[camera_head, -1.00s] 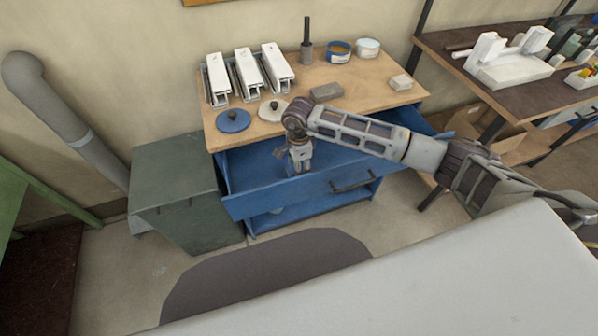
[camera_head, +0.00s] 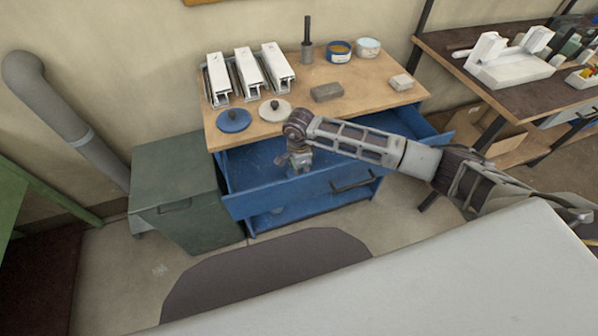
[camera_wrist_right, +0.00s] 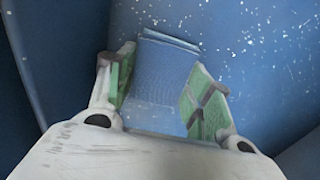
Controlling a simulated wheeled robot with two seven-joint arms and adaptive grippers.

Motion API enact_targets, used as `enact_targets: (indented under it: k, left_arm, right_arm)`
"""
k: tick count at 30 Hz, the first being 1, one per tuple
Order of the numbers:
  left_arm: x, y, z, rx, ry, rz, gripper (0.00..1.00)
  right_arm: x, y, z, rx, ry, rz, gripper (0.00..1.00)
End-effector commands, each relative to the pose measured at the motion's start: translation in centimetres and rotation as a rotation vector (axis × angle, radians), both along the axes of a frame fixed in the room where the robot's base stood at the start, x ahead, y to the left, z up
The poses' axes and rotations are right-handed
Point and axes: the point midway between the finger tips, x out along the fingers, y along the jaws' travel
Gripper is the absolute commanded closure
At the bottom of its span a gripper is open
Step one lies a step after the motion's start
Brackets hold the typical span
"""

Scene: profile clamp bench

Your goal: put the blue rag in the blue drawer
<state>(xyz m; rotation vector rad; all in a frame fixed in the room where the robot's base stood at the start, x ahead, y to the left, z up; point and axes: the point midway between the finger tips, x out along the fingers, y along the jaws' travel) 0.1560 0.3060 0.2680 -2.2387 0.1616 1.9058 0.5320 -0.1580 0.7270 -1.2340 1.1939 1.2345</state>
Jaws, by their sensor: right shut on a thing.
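The blue drawer (camera_head: 275,199) is pulled out from under the wooden bench top. My right gripper (camera_head: 300,168) reaches down into it, and its lower end is partly hidden behind the drawer front. In the right wrist view, the right gripper (camera_wrist_right: 160,95) is shut on the blue rag (camera_wrist_right: 161,72), which sits between the green finger pads. The rag is just above or on the speckled blue drawer floor (camera_wrist_right: 250,50); I cannot tell if it touches. The rag does not show clearly in the head view. My left gripper is not in view.
A green cabinet (camera_head: 175,190) stands left of the drawer.

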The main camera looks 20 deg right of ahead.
Motion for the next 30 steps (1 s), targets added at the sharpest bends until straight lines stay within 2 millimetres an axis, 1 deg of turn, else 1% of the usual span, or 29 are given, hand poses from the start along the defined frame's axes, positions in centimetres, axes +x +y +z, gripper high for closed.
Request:
enact_targets:
  k: [10,11,15,30]
  left_arm:
    - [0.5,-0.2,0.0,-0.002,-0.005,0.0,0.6]
    - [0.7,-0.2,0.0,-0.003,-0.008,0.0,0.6]
    - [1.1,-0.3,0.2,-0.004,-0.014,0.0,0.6]
    - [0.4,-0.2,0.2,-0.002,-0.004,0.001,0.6]
  right_arm:
    - [0.0,0.0,-0.3,0.0,0.0,0.0,0.71]
    - [0.0,0.0,-0.3,0.0,0.0,0.0,0.46]
    - [0.0,0.0,-0.2,0.0,0.0,0.0,0.28]
    - [0.0,0.0,0.0,0.0,0.0,0.0,0.27]
